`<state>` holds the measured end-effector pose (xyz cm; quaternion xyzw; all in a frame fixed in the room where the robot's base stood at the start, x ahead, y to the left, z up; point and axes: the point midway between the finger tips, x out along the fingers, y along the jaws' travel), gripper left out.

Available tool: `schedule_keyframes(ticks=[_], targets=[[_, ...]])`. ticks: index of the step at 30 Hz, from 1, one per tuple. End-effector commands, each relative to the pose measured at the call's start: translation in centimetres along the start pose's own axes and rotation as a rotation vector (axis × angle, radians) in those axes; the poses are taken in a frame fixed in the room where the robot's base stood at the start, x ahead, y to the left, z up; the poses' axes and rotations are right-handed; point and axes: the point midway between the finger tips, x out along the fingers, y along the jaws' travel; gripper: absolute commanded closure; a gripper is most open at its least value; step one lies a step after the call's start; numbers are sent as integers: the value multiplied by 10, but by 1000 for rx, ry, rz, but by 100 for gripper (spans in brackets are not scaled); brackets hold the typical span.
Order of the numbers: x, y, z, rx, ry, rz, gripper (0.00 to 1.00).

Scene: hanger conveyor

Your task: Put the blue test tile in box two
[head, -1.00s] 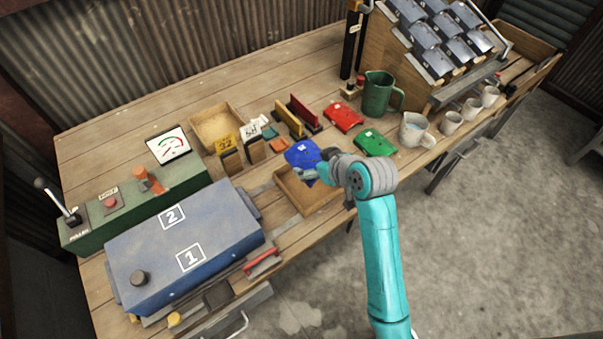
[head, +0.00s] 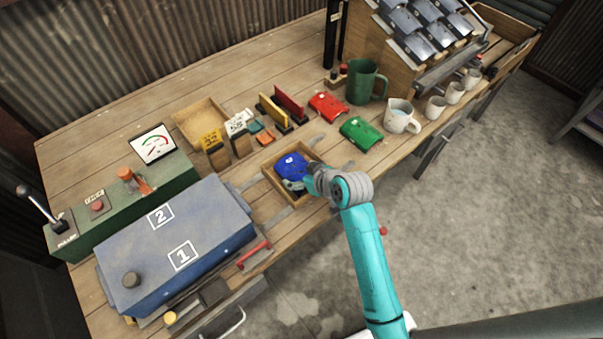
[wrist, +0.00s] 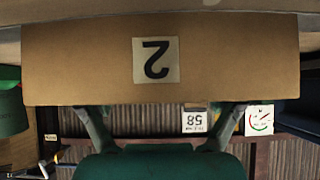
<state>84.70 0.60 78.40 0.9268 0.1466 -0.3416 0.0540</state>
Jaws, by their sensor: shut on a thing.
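The blue test tile (head: 292,165) is held by my gripper (head: 303,183) within the outline of a small open wooden box (head: 271,179) in the head view. I cannot tell whether the tile touches the box floor. In the wrist view a brown wall (wrist: 230,60) with an upside-down "2" label fills the upper middle; it looks like the front of this box, box two. My gripper's fingers (wrist: 160,118) reach up behind that wall, which hides their tips and the tile. The gripper is shut on the tile.
A red tile (head: 327,107) and a green tile (head: 361,133) lie to the right, near a green jug (head: 366,82) and several mugs. A blue-grey case (head: 177,245) marked 1 and 2 stands to the left.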

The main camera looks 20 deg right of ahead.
Motion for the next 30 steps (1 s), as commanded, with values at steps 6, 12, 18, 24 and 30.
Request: schedule_keyframes(ticks=[6,12,18,24,30], targets=[[1,0,2,0,0,0,0],[1,0,1,0,0,0,0],[-1,0,-1,0,1,1,0],[-28,0,0,0,2,2,0],[-69,1,0,0,1,3,0]])
